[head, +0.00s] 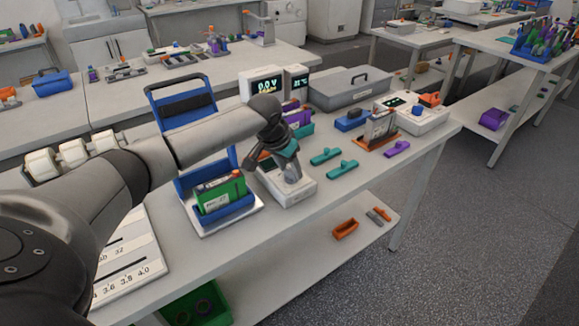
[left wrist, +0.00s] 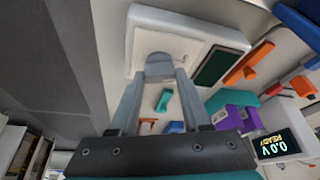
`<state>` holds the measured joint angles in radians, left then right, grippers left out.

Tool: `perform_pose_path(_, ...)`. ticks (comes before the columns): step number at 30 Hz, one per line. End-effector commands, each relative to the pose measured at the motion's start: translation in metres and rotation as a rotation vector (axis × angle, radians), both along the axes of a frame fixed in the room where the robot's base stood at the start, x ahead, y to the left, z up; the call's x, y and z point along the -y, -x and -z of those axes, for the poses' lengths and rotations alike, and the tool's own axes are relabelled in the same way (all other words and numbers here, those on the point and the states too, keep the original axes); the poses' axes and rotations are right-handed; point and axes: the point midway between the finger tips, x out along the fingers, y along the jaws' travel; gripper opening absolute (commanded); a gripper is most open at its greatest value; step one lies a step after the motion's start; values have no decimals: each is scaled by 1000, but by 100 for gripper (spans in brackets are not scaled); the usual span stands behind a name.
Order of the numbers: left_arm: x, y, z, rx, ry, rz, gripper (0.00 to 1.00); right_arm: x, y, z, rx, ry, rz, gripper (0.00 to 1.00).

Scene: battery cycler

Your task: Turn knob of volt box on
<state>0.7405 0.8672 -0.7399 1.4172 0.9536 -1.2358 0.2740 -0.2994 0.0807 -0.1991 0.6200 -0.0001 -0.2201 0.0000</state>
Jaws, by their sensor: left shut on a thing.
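A white box (head: 296,194) with a knob stands near the front edge of the bench in the head view. It also shows at the top of the left wrist view (left wrist: 150,22), with a dark screen (left wrist: 215,66) beside the knob. My left gripper (head: 289,176) reaches down over this box. In the left wrist view its two fingers are closed on the rounded grey knob (left wrist: 158,62). The knob is mostly hidden in the head view. A display (head: 264,86) behind the gripper reads about 0.0 V, and READY shows in the left wrist view (left wrist: 279,146). My right gripper is not in view.
A blue rack (head: 179,97) with a green battery pack (head: 221,194) stands left of the box. Teal clips (head: 343,167), a purple clip (head: 397,149) and an orange stand (head: 378,141) lie to the right. A grey toolbox (head: 350,88) is behind.

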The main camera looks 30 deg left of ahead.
Motion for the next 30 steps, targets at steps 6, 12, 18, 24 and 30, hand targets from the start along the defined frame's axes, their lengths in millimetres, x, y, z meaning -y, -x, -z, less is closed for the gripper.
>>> perform_pose_path(6,-1,0,-3,-3,2,90,0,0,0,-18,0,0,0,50)
perform_pose_path(12,-2,0,-3,-2,3,237,0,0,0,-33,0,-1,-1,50)
perform_pose_path(18,-3,-1,-1,-1,5,399,0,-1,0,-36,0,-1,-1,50)
perform_pose_path(24,-3,-2,1,1,4,540,0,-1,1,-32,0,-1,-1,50)
perform_pose_path(30,-4,-2,1,0,3,636,0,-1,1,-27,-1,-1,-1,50)
